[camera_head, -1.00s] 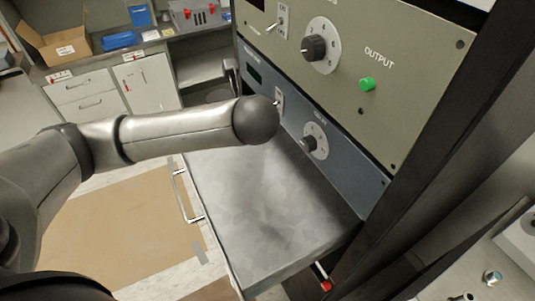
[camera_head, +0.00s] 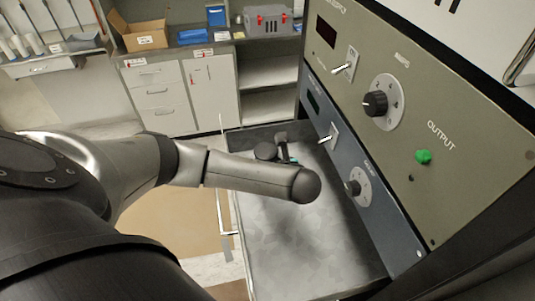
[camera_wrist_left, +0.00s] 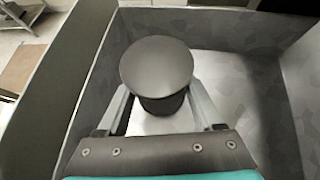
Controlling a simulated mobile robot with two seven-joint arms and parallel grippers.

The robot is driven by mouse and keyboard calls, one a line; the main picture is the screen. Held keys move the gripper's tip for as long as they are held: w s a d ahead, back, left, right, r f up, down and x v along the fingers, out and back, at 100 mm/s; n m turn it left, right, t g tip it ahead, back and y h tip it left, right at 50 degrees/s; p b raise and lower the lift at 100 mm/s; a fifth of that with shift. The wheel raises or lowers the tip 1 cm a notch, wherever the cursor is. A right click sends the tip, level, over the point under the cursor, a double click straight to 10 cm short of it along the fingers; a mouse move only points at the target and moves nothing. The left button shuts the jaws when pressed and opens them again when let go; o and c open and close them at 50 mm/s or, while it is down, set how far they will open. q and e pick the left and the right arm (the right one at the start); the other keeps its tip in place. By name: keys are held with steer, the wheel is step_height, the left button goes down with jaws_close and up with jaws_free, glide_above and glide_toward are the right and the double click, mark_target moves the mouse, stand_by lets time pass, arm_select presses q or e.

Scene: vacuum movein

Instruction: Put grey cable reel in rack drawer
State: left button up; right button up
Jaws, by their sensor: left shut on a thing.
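The grey cable reel (camera_wrist_left: 157,72) shows in the left wrist view as a dark grey round-topped cylinder between the fingers of my left gripper (camera_wrist_left: 158,92). The gripper is shut on it. The reel is over the floor of the open rack drawer (camera_wrist_left: 235,75), inside its walls; I cannot tell whether it touches the floor. In the head view the drawer (camera_head: 285,240) is pulled out, with bare grey metal in its near part. The reel (camera_head: 265,151) is small near the drawer's far end, partly behind my left arm. My right gripper is not in view.
The rack's blue panel (camera_head: 350,165) and olive panel (camera_head: 440,120), with knobs and switches, rise along the drawer's right side. The drawer handle (camera_head: 225,225) is on its left side. Cabinets (camera_head: 165,95) and a counter stand behind, with an open cardboard box (camera_head: 140,38).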

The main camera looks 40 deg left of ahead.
arm_select(q)
steer(key=shift+f+b, duration=0.55)
steer(key=shift+f, duration=2.85)
steer(key=o, duration=1.5)
steer(key=shift+f, duration=0.1)
steer(key=shift+r, duration=0.2)
steer(key=p+v, duration=0.1)
steer(key=v, duration=1.1)
steer(key=shift+d, duration=0.1)
steer(key=shift+f, duration=0.1)
